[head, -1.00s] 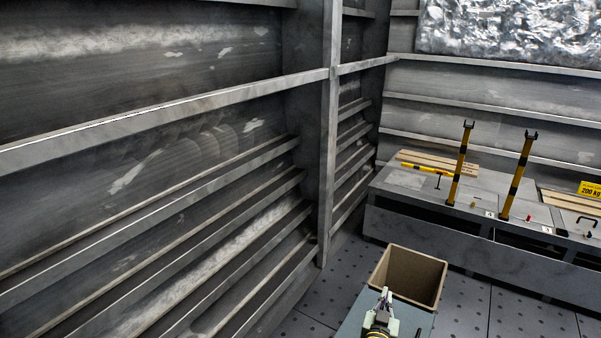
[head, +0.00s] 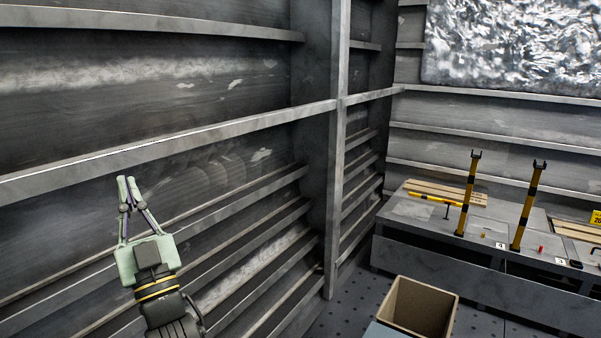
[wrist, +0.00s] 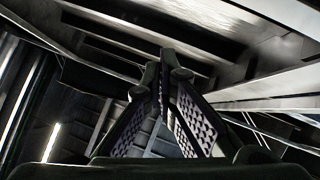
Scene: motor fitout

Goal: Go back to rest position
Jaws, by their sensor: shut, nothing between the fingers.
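My gripper (head: 128,180) is at the left of the head view, raised in front of the ribbed grey wall and pointing up. Its pale green fingers meet at the tips, and nothing is between them. In the wrist view my gripper (wrist: 164,58) shows its two dark, textured finger pads converging to a closed tip. The wrist view past the fingers shows only dark metal ribs and beams. I cannot tell whether the fingers are near any rib.
An open brown box (head: 418,306) stands at the bottom right on the dotted floor. A grey bench (head: 480,262) with yellow-black posts (head: 526,205) and wooden slats (head: 446,192) runs along the back right. A vertical metal beam (head: 337,150) stands between the walls.

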